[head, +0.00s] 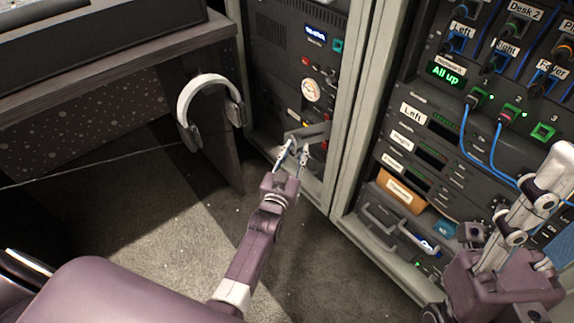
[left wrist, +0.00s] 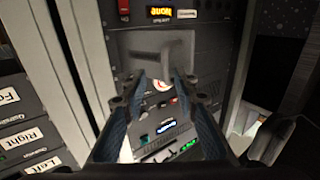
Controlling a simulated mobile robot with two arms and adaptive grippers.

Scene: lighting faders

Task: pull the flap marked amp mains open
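A plain grey flap (head: 308,131) sits low on the front of the narrow left rack; it also shows in the left wrist view (left wrist: 128,44), with a darker bar shape across its face. I cannot read any amp mains marking on it. My left gripper (head: 296,150) is right in front of the flap. In the left wrist view its two fingers (left wrist: 161,88) stand apart with a clear gap and nothing held between them. Whether a fingertip touches the flap I cannot tell. My right gripper (head: 510,255) is at the lower right in the head view, seen edge-on; its fingertips are unclear.
White headphones (head: 207,85) hang at the desk's side, left of the left arm. The right rack has labelled units, an orange-brown box (head: 402,190), pull handles (head: 420,240) and blue cables (head: 497,145). A grey rack post (head: 345,110) separates the racks. The carpet below is clear.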

